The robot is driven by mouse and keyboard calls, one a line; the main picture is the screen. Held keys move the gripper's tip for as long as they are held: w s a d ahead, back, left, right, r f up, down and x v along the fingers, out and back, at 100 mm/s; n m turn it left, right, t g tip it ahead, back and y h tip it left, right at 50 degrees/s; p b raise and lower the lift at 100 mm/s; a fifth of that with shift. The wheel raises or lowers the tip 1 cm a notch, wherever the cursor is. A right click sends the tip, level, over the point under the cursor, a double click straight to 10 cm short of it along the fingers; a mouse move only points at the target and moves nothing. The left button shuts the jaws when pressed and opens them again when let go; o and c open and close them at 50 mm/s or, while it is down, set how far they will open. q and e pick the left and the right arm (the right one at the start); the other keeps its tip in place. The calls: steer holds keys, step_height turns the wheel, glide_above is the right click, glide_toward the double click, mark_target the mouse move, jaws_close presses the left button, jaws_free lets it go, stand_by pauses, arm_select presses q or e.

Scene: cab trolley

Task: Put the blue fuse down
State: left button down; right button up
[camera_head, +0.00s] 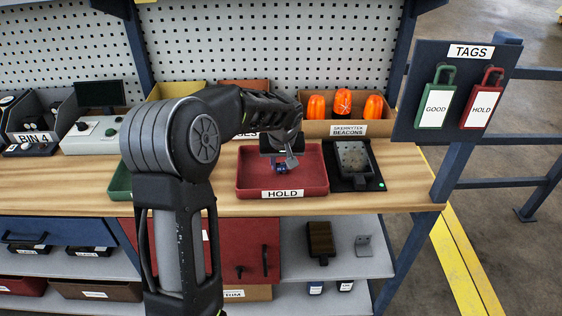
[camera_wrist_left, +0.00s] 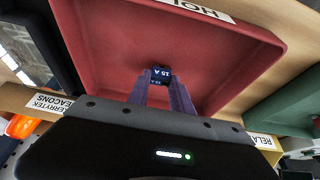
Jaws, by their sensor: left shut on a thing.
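My left gripper (camera_head: 284,162) is over the red HOLD tray (camera_head: 310,180) on the wooden bench. It is shut on the blue fuse (camera_head: 278,169), which shows small and dark blue between the fingertips. In the left wrist view the fuse (camera_wrist_left: 160,76), marked 15 A, sits between the two fingers (camera_wrist_left: 160,90) inside the outline of the red tray (camera_wrist_left: 90,40). I cannot tell whether the fuse touches the tray floor. The rest of the tray floor in view looks empty. My right gripper is not in view.
A black pad with a grey plate (camera_head: 353,157) lies right of the tray. Behind stands a beacon bin (camera_head: 318,127) with orange beacons. A green tray (camera_head: 121,181) is partly hidden behind my left arm. GOOD and HOLD tags (camera_head: 460,97) hang at right.

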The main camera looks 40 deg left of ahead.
arm_select(q)
steer(key=shift+f, duration=0.1)
steer(key=c, duration=1.6)
jaws_free()
steer(key=shift+f, duration=0.1)
steer(key=o, duration=0.5)
steer(key=shift+c, duration=0.2)
steer(key=b+v, duration=0.1)
steer(key=v, duration=1.1)
steer(key=shift+r, duration=0.25)
